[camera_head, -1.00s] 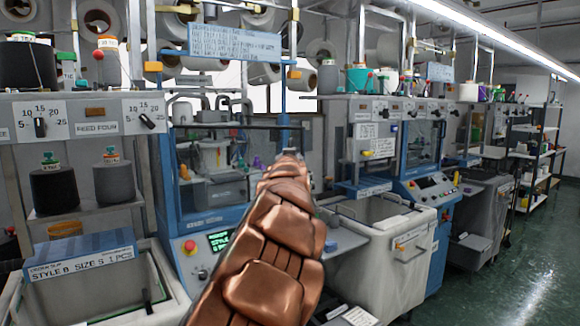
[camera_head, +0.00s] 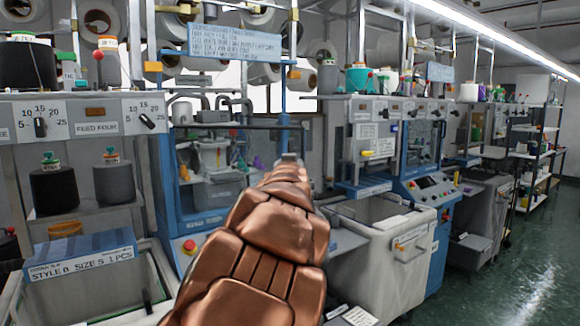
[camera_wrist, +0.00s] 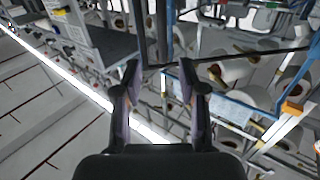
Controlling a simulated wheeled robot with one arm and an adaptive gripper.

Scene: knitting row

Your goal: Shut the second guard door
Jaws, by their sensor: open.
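A blue-framed knitting machine (camera_head: 165,185) stands left of centre in the head view. A dark horizontal bar (camera_head: 235,126) crosses its front opening, which shows the works inside. A further blue machine (camera_head: 421,145) stands to the right, with a clear panel in its blue frame. I cannot tell for certain which panel is the second guard door. My copper-coloured arm reaches up towards the first machine's right post. My gripper (camera_head: 289,157) is small and partly hidden there. In the wrist view my gripper (camera_wrist: 160,72) is open and empty, with a dark bar (camera_wrist: 230,59) beyond its fingertips.
A grey bin (camera_head: 375,270) stands right of my arm, and another open bin (camera_head: 85,300) is at lower left. Yarn cones stand on the left shelf (camera_head: 85,208). The green aisle floor (camera_head: 510,270) is clear at right.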

